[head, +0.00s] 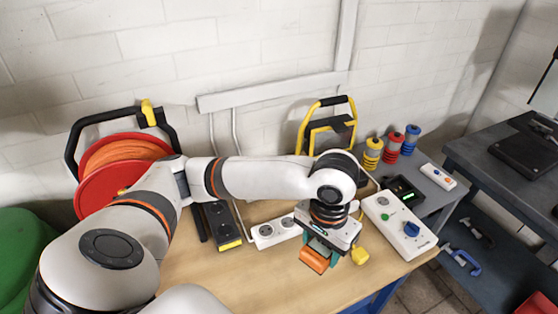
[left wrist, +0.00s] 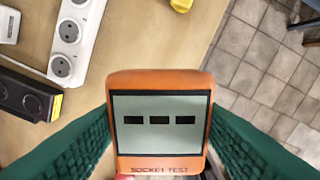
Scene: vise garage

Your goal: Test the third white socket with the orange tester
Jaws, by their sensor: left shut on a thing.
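The orange tester (head: 314,262) is held in my left gripper (head: 322,248), above the wooden bench near its right part. In the left wrist view the tester (left wrist: 160,161) sits between the two green fingers (left wrist: 158,130), its grey screen facing the camera with three dark dashes. The white socket strip (head: 264,236) lies on the bench left of the gripper, apart from the tester. My arm and gripper partly cover its right side. In the left wrist view the strip (left wrist: 84,50) is at upper left with round sockets showing. My right gripper is not in view.
A black strip with a yellow end (head: 222,222) lies left of the white one. A white panel with knobs (head: 398,226) and a yellow item (head: 359,256) are to the right. An orange cable reel (head: 110,165) stands at left. Bare wood (head: 210,275) lies in front.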

